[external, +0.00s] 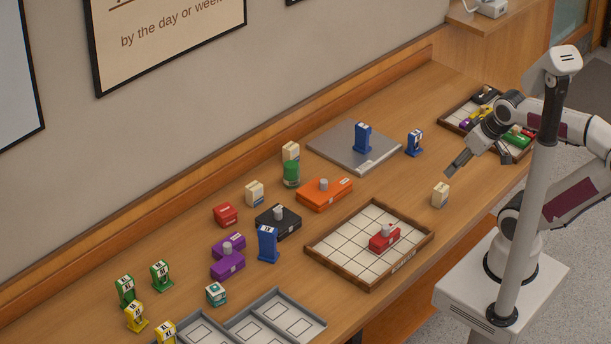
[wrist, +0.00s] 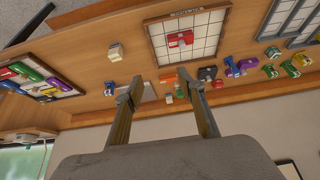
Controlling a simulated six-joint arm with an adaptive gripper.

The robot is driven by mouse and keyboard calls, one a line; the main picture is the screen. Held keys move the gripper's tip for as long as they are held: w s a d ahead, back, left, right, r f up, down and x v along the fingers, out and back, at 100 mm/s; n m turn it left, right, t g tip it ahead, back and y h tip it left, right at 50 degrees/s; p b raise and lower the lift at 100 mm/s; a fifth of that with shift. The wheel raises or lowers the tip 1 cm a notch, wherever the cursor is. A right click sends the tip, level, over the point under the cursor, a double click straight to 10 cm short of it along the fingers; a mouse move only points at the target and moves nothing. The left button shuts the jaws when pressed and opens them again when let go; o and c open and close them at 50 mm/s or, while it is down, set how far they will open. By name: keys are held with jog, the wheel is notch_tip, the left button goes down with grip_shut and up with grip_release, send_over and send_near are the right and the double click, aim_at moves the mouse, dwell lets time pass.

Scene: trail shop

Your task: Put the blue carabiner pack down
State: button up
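Three upright blue packs are in the external view. One blue pack (external: 362,138) stands on the grey metal plate (external: 340,158). A second blue pack (external: 414,142) stands on the bare table just right of that plate, and it shows small in the wrist view (wrist: 109,87). A third blue pack (external: 268,243) stands near the purple boxes, also visible in the wrist view (wrist: 228,65). My gripper (external: 452,170) is above the table, to the right of the second pack and apart from it. In the wrist view, its fingers (wrist: 159,79) are spread with nothing between them.
A wooden tray (external: 318,250) with a white grid holds a red weight-like block (external: 384,238). A white box (external: 440,195) stands below my gripper. A filled tray (external: 452,122) is at the right. Orange, black and purple boxes, with green and yellow packs, occupy the left.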

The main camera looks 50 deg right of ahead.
jog(key=n+t+y, duration=0.3)
jog(key=t+y, duration=0.1)
jog(key=t, duration=0.1)
send_over(276, 234)
jog(key=s+d, duration=0.5)
jog(key=d, duration=0.5)
notch_tip(276, 234, down, 13)
jog(key=a+f+t, duration=0.1)
jog(key=a+f, duration=0.3)
jog(key=a+f+n+t+y, duration=0.1)
jog(key=a+f, duration=0.3)
jog(key=shift+w+f+n, duration=0.2)
jog(key=shift+f+n, duration=0.05)
jog(key=shift+n, duration=0.05)
jog(key=shift+w+a, duration=0.1)
jog(key=shift+w, duration=0.05)
